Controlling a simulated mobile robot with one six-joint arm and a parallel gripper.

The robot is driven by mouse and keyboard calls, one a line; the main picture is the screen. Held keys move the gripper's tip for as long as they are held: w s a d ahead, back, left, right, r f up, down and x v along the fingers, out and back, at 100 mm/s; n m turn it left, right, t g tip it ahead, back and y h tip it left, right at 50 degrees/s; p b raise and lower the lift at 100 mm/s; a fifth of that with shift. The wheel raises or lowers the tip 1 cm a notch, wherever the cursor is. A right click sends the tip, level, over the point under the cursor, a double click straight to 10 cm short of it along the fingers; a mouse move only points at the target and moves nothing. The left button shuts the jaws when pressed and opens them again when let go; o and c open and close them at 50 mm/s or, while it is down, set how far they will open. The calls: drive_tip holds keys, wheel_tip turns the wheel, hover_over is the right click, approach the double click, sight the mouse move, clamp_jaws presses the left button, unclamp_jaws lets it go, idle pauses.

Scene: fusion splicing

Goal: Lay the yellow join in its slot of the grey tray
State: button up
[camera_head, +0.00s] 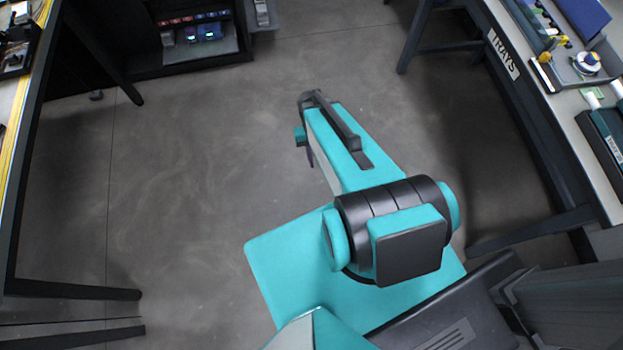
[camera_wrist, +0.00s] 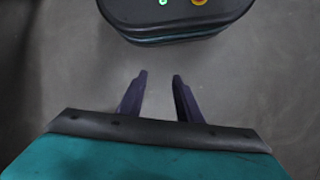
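My gripper (camera_wrist: 159,80) shows in the wrist view with its two dark fingers apart and nothing between them. It is over bare grey floor, away from the tables. In the head view my arm is folded over my base, and the fingers are mostly hidden. I cannot make out the yellow join for certain. Small yellow parts (camera_head: 546,57) show on the table at the right edge, too small to identify. A greyish flat piece (camera_head: 568,75) lies there too; I cannot tell whether it is the grey tray.
The right table (camera_head: 503,52) carries a "TRAYS" label and several items, including a blue panel (camera_head: 583,17). A left table (camera_head: 38,100) has yellow strips along it. A dark shelf unit (camera_head: 150,62) with small lit devices stands at the back. The floor (camera_head: 200,150) between is clear.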

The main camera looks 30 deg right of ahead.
drive_tip(key=s+a+f+n+g, duration=0.1)
drive_tip(key=s+a+f+n, duration=0.2)
drive_tip(key=s+a, duration=0.5)
drive_tip(key=s, duration=0.3)
drive_tip(key=shift+s+a+f, duration=0.15)
drive_tip(key=shift+s+f, duration=0.05)
